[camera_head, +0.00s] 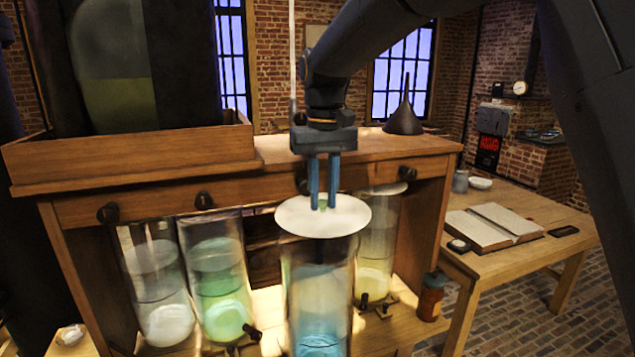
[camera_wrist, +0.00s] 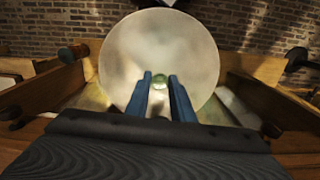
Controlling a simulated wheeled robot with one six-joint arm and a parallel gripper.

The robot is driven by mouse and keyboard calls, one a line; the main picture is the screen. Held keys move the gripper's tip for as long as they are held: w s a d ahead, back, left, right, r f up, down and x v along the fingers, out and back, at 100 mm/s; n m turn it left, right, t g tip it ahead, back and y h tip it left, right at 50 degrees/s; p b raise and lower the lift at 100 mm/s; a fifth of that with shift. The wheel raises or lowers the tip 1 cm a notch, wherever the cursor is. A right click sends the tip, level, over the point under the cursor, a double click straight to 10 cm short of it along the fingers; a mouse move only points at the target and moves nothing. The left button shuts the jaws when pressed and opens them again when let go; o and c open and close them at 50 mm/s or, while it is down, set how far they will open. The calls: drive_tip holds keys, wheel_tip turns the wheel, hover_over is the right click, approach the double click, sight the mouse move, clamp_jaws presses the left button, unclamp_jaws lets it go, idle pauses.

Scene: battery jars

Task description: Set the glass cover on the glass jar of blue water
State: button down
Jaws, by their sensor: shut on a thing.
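The glass cover (camera_head: 345,218) is a pale round disc with a small greenish knob in its middle. My gripper (camera_head: 322,205) points down with its blue fingers shut on that knob. The glass jar of blue water (camera_head: 318,300) stands upright in front of the cabinet, directly below the cover. The cover's near edge overlaps the jar's rim in the head view, so I cannot tell whether they touch. In the wrist view the cover (camera_wrist: 160,60) fills the middle, beyond the fingers (camera_wrist: 162,98); the blue jar is hidden there.
Behind, a jar of clear liquid (camera_head: 157,285), a green jar (camera_head: 214,280) and a yellowish jar (camera_head: 376,245) stand under the wooden cabinet (camera_head: 420,148). A dark funnel (camera_head: 404,118) is on top. A brown bottle (camera_head: 431,297) stands right. A side table (camera_head: 555,215) holds an open book (camera_head: 495,224).

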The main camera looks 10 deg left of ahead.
sight(318, 214)
drive_tip(key=shift+s+a+r, duration=0.1)
drive_tip(key=shift+a, duration=0.2)
drive_tip(key=shift+a+r+n, duration=0.1)
drive_tip(key=shift+n, duration=0.3)
drive_tip(key=shift+a, duration=0.1)
wheel_tip(318, 214, down, 6)
drive_tip(key=b, duration=0.4)
drive_tip(key=shift+r+b, duration=0.2)
drive_tip(key=shift+b, duration=0.2)
drive_tip(key=shift+p, duration=0.7)
idle(0.4)
drive_tip(key=shift+f, duration=0.45)
idle(0.4)
drive_tip(key=c, duration=1.8)
unclamp_jaws()
